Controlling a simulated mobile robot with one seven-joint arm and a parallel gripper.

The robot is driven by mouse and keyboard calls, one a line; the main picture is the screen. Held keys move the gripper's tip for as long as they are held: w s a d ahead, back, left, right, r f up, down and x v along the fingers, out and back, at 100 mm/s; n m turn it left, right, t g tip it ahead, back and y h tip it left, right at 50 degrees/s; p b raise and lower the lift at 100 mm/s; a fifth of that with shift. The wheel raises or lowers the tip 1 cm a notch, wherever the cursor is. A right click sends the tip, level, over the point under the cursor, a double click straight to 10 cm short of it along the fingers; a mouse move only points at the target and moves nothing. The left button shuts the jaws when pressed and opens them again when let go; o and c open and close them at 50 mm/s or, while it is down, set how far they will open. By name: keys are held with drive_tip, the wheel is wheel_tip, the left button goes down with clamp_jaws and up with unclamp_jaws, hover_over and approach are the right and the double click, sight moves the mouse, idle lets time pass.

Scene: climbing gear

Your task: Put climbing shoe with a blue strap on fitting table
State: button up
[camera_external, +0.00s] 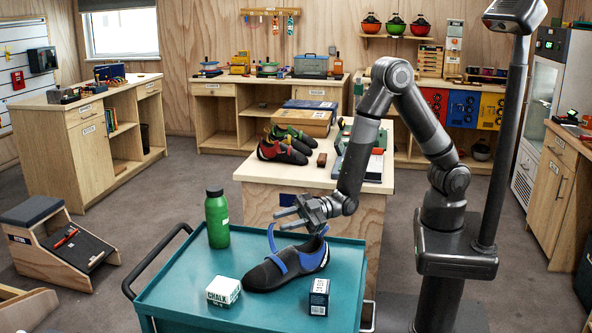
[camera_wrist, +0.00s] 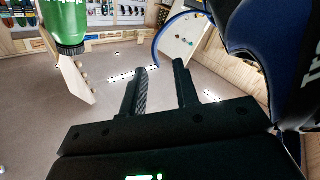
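The climbing shoe (camera_external: 290,266), black and blue with a raised blue strap loop, lies on the teal cart top (camera_external: 178,290). Its dark side fills the right of the wrist view (camera_wrist: 285,60), and the blue strap (camera_wrist: 170,32) arcs beyond the fingers there. My gripper (camera_external: 279,220) is above the shoe near the strap, fingers pointing left. In the wrist view my gripper (camera_wrist: 160,82) is open, with nothing between its fingers. A wooden table (camera_external: 258,181) stands behind the cart; I cannot tell for sure that it is the fitting table.
A green bottle (camera_external: 217,220) stands left of the shoe. A white chalk box (camera_external: 223,291) and a small dark-and-white box (camera_external: 319,297) are in front.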

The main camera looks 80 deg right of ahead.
drive_tip(key=shift+x, duration=2)
drive_tip(key=shift+r, duration=0.1)
drive_tip(key=shift+c, duration=0.5)
clamp_jaws()
